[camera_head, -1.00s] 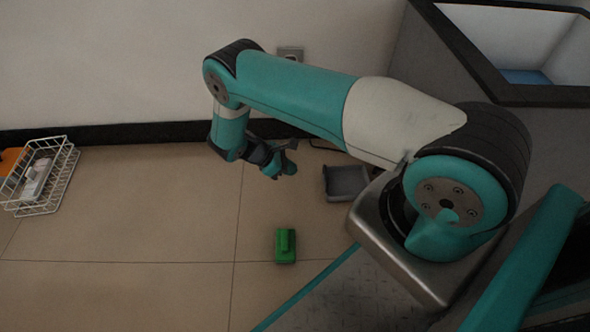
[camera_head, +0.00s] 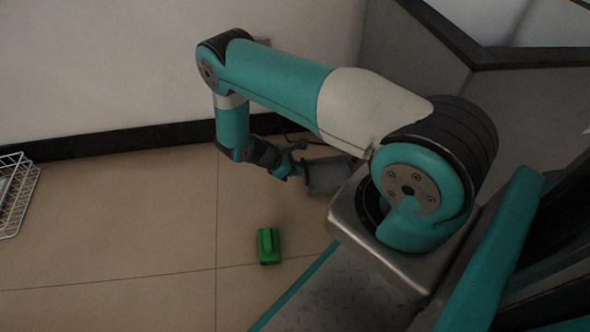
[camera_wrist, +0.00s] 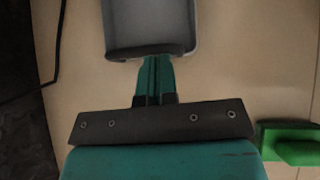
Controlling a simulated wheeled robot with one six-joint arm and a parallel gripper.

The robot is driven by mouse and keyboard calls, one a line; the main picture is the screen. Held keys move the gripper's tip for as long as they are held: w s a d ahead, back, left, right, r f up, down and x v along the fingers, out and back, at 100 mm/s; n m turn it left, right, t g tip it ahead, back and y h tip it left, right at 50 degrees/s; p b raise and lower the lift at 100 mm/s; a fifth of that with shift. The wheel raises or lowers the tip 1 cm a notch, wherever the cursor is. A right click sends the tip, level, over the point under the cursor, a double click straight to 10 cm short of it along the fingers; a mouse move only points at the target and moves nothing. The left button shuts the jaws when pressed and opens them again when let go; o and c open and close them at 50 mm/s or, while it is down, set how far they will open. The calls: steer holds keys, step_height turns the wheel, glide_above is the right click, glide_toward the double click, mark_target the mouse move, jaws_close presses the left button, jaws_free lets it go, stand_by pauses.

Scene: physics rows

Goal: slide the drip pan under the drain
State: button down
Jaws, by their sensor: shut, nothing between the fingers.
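The drip pan is a grey shallow tray (camera_head: 326,176) on the tiled floor near the wall, partly hidden by my arm in the head view. It also shows at the top of the wrist view (camera_wrist: 150,22), cut off by the frame. My gripper (camera_head: 297,171) is low beside the pan's left side in the head view. In the wrist view its teal fingers (camera_wrist: 155,66) are together and empty, with their tips at the pan's near edge. Whether they touch it I cannot tell. I cannot make out a drain in either view.
A green block-like object (camera_head: 268,246) lies on the floor, also at the right of the wrist view (camera_wrist: 288,144). A white wire basket (camera_head: 14,195) stands at the far left. A dark cable (camera_wrist: 55,50) runs beside the pan.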

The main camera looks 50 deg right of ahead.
steer(key=s+d+p, duration=0.2)
steer(key=d, duration=0.1)
steer(key=shift+r, duration=0.15)
steer(key=shift+s+d, duration=0.1)
steer(key=shift+d, duration=0.1)
steer(key=shift+f, duration=0.2)
steer(key=shift+w+a, duration=0.2)
steer(key=shift+a, duration=0.1)
steer(key=a, duration=0.1)
steer(key=w+a+b, duration=0.1)
steer(key=shift+w+a, duration=0.3)
steer(key=p+v, duration=0.5)
steer(key=v, duration=0.5)
steer(key=shift+w+a, duration=0.1)
steer(key=shift+a, duration=0.05)
